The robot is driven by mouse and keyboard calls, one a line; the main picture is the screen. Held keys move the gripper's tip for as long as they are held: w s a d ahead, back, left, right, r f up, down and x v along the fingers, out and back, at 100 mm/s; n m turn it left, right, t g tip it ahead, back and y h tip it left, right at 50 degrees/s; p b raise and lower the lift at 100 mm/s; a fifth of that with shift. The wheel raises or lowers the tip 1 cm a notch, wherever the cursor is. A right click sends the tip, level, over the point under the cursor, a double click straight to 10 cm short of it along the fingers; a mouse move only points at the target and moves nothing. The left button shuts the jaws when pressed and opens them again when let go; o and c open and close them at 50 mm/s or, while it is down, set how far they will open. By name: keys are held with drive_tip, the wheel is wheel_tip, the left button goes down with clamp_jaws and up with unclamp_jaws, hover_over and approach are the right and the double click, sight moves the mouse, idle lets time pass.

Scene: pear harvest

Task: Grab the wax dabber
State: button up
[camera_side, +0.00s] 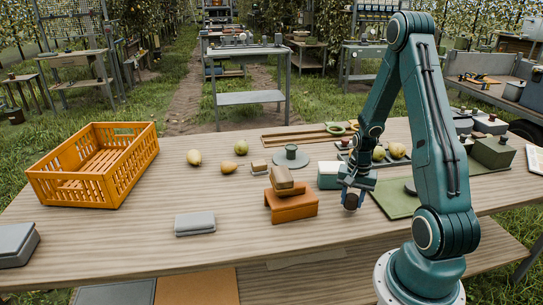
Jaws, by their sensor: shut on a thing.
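My gripper (353,194) is low over the table, right of the orange-brown block, with its jaws pointing down. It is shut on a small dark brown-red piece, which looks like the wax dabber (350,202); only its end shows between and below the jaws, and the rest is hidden. I cannot tell whether it touches the table.
An orange crate (60,184) stands at the left. An orange-brown block (291,206) and a pale teal box (329,177) stand close left of my gripper. A green mat (392,203) is at right.

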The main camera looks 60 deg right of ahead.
sight(352, 196)
wheel_tip(352, 196, up, 18)
idle(0.6)
idle(0.5)
